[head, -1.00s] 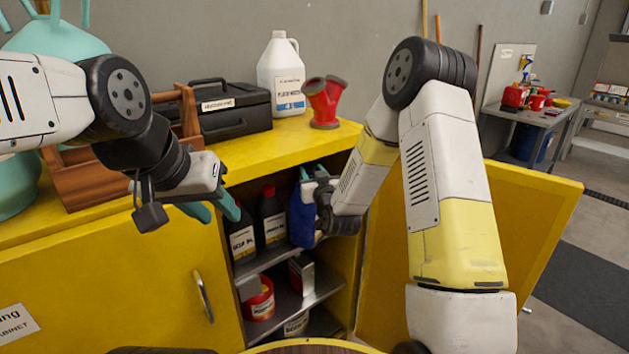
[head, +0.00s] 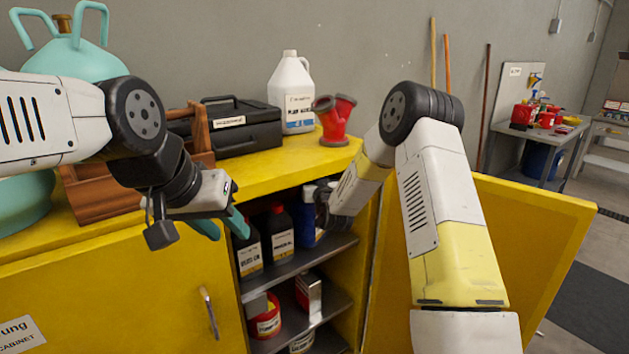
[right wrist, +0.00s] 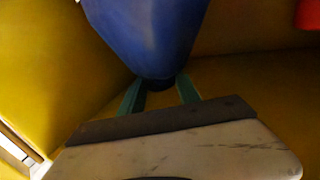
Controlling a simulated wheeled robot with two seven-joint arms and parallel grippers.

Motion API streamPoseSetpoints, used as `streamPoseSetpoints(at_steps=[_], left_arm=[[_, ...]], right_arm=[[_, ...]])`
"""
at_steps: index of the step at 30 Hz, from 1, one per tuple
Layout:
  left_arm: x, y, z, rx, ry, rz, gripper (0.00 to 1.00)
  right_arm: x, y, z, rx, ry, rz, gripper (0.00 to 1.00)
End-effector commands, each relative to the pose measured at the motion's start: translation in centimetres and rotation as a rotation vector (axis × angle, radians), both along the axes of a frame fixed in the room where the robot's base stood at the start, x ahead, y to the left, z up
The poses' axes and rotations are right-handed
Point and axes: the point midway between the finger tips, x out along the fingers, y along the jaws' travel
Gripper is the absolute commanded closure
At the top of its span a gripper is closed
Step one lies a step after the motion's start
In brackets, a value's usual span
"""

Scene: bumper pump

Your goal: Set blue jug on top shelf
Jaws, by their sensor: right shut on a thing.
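The blue jug (head: 307,236) is inside the open cabinet, at the level of the top shelf (head: 325,250), right of two dark bottles. My right arm hides much of it, and I cannot tell whether its base touches the shelf. My right gripper (right wrist: 160,92) is shut on the jug; in the right wrist view its teal fingers sit either side of the narrow end of the jug's blue body (right wrist: 150,35). My left gripper (head: 222,228) is open and empty, in front of the cabinet's upper left.
Dark bottles (head: 278,236) fill the top shelf's left. A lower shelf holds a red tin (head: 266,318) and a box. The yellow door (head: 530,235) stands open at right. A white jug (head: 291,90), toolbox and red pipe fitting (head: 333,122) stand on top.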

Motion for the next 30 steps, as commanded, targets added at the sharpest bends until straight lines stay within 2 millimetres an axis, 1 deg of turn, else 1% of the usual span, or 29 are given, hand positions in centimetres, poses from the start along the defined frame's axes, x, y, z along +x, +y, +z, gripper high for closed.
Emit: streamPoseSetpoints(at_steps=[6,20,21,23,24,30], left_arm=[[0.0,0.0,0.0,0.000,0.000,0.000,0.64],[0.0,0.0,0.0,0.000,0.000,0.000,0.64],[0.0,0.0,0.0,0.000,0.000,0.000,0.64],[0.0,0.0,0.0,0.000,0.000,0.000,0.64],[0.0,0.0,0.0,0.000,0.000,0.000,0.64],[0.0,0.0,0.0,0.000,0.000,0.000,0.64]], right_arm=[[0.0,0.0,-0.8,0.001,-0.006,0.000,1.00],[0.0,0.0,-1.3,0.001,-0.006,0.000,1.00],[-0.1,0.0,-1.8,0.000,0.006,0.000,0.55],[-0.1,0.0,-1.7,0.000,0.006,0.000,0.43],[-0.1,0.0,-1.7,0.000,0.006,0.001,0.39],[-0.1,0.0,-1.7,0.000,0.006,0.001,0.39]])
